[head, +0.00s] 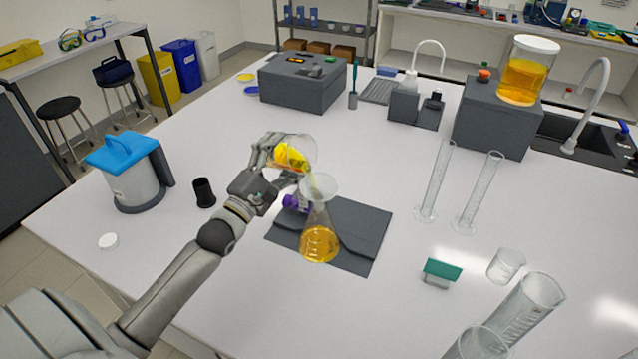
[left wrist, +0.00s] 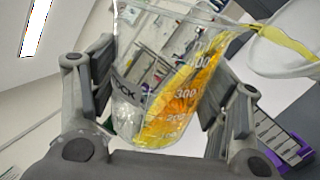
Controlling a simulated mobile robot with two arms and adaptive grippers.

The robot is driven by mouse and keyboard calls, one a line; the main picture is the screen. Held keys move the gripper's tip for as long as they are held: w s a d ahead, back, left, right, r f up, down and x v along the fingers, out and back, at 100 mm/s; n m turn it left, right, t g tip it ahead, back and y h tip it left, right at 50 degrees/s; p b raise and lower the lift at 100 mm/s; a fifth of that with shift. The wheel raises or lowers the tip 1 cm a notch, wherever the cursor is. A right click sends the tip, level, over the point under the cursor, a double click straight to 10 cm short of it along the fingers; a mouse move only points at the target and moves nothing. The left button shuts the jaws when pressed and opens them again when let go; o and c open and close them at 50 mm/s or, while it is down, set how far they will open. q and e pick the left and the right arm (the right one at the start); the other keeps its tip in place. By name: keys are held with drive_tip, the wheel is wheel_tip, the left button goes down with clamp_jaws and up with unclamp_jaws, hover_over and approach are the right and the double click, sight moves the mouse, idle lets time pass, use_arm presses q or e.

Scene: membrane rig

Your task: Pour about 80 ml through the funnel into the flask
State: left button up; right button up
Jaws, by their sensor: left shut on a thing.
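My left gripper (head: 268,160) is shut on a clear beaker (head: 306,143) and holds it tilted above the bench. The beaker holds yellow-orange liquid. In the left wrist view the same beaker (left wrist: 160,85) sits between the two fingers, with printed graduations on its wall. Its lip is over a funnel (head: 320,187), and a yellow stream shows at the lip. The funnel's rim also shows in the left wrist view (left wrist: 282,55). The funnel sits in the neck of a conical flask (head: 319,243), upright and with orange liquid in its lower part. My right gripper is not in view.
The flask stands on a dark grey mat (head: 366,228). A blue-lidded jug (head: 135,182) and a black cup (head: 204,192) stand left. Tall cylinders (head: 434,185), a small beaker (head: 506,264) and a green-topped block (head: 440,272) stand right. A grey box (head: 300,85) is behind.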

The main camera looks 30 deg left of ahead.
use_arm(q)
drive_tip(key=shift+d+r+m, duration=0.15)
drive_tip(key=shift+r+m, duration=0.1)
drive_tip(key=shift+m, duration=0.05)
idle(0.8)
drive_tip(key=n+p, duration=0.2)
drive_tip(key=r+n+y+p, duration=0.1)
drive_tip(key=p, duration=0.1)
drive_tip(key=shift+a+n, duration=0.2)
drive_tip(key=shift+n, duration=0.2)
drive_tip(key=shift+f, duration=0.15)
drive_tip(key=shift+r+n+g+y+p, duration=0.3)
drive_tip(key=shift+r+n+y+p, duration=0.1)
drive_tip(key=shift+n+p, duration=0.25)
drive_tip(key=shift+w+a+n+p, duration=0.1)
drive_tip(key=shift+n+p, duration=0.55)
drive_tip(key=shift+p, duration=0.1)
drive_tip(key=shift+f+n+y, duration=0.35)
drive_tip(key=shift+n+y, duration=0.05)
drive_tip(key=shift+n, duration=0.3)
drive_tip(key=shift+a, duration=0.1)
drive_tip(key=shift+g, duration=0.3)
